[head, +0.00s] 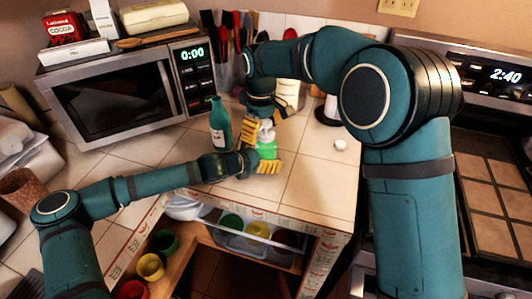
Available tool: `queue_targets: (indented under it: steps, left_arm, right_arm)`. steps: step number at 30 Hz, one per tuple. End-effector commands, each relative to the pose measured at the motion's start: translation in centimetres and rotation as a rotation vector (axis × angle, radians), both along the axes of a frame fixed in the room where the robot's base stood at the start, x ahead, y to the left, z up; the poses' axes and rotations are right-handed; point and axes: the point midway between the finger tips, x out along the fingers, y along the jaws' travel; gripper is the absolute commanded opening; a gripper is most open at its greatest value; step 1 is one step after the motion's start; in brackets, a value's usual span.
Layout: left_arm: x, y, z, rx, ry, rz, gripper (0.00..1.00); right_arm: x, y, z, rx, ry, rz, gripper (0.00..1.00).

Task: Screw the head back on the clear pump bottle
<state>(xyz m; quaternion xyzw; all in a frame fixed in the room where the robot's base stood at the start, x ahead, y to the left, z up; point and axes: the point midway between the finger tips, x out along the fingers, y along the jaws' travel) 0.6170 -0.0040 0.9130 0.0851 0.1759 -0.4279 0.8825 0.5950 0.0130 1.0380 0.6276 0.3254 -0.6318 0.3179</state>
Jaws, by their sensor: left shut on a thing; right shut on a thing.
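The clear pump bottle (267,150), with bright green liquid inside, stands upright on the tiled counter near its front edge. My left gripper (267,163) comes in low from the left and is shut on the bottle's lower part, its yellow fingers around it. The whitish pump head (266,129) is right above the bottle's neck. My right gripper (265,121) reaches down from above and is shut on the pump head. The fingers partly hide the neck, so I cannot tell whether head and bottle are touching or threaded.
A dark green bottle (220,125) stands close left of the pump bottle. A microwave (115,100) and a utensil group (228,45) are behind. A small white round item (340,144) lies to the right. An open drawer (290,262) with colored cups is below the counter.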

Motion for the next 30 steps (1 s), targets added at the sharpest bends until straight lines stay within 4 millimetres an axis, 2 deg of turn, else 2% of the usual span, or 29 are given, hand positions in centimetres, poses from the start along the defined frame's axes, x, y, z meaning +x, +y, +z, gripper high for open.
queue_targets:
  steps: [2,3,4,5,14,24,30]
  left_arm:
    - [0.0,0.0,0.1,-0.001,-0.002,-0.001,0.00]
    - [0.0,0.0,0.1,-0.001,-0.002,-0.001,0.00]
    - [0.0,0.0,0.1,-0.001,-0.002,-0.001,0.00]
    - [0.0,0.0,0.1,-0.001,-0.002,-0.001,0.00]
    - [0.0,0.0,0.1,-0.001,-0.002,-0.001,0.00]
    - [0.0,0.0,0.1,-0.001,-0.002,-0.001,0.00]
    - [0.0,0.0,0.1,-0.001,-0.002,-0.001,0.00]
  right_arm:
    - [0.1,-0.2,0.0,-0.002,-0.002,-0.001,0.34]
    - [0.1,-0.2,0.0,-0.002,-0.002,-0.001,0.84]
    - [0.1,-0.2,0.0,-0.002,-0.002,-0.001,0.94]
    - [0.1,-0.2,0.0,-0.002,-0.002,0.000,1.00]
    - [0.1,-0.1,0.3,0.000,-0.002,0.002,1.00]
    - [0.1,-0.1,4.1,0.000,-0.002,0.002,1.00]
    - [0.0,-0.1,4.5,-0.001,-0.001,0.002,1.00]
